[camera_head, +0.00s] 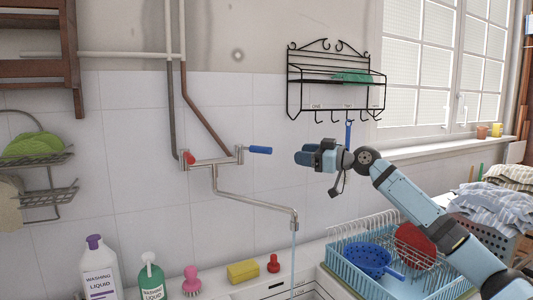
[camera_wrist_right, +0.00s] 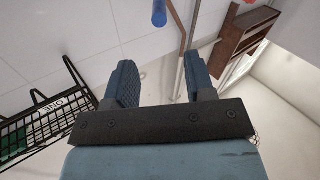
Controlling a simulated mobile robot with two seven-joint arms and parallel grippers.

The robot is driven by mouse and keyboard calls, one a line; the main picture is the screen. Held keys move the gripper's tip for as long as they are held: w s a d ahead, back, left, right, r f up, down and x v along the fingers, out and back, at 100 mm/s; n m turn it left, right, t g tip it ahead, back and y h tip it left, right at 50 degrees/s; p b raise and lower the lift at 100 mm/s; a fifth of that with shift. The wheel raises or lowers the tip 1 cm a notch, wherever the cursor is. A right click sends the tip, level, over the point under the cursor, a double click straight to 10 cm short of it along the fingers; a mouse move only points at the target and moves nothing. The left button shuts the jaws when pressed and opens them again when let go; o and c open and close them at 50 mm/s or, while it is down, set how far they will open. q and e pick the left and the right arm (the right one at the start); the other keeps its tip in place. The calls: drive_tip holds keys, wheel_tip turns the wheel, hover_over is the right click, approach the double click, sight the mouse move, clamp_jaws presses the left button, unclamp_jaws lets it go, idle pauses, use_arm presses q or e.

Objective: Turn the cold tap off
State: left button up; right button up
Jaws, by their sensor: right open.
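The wall tap has a blue cold lever (camera_head: 259,150) on its right, pointing sideways to the right, and a red hot handle (camera_head: 190,158) on its left. A thin stream of water (camera_head: 293,262) falls from the spout (camera_head: 292,213). My right gripper (camera_head: 300,157) is in the air to the right of the blue lever, apart from it, its fingers pointing left. In the right wrist view its two fingers (camera_wrist_right: 158,85) stand apart with nothing between them, and the blue lever (camera_wrist_right: 159,14) shows beyond them at the top edge. My left gripper is not in view.
A black wire rack (camera_head: 335,90) hangs on the wall above my right gripper. A blue dish rack (camera_head: 385,280) with a colander (camera_head: 367,259) stands below my arm. Bottles, a brush and a yellow sponge (camera_head: 243,271) line the sink's back edge. The wall between gripper and lever is clear.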

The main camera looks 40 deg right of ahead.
sight(273, 150)
drive_tip(key=p+x, duration=0.4)
drive_tip(key=x, duration=0.6)
drive_tip(key=shift+w, duration=0.25)
drive_tip(key=shift+w+a+f, duration=0.1)
drive_tip(key=shift+w+a, duration=0.1)
drive_tip(key=shift+w, duration=0.35)
drive_tip(key=shift+c, duration=0.3)
clamp_jaws()
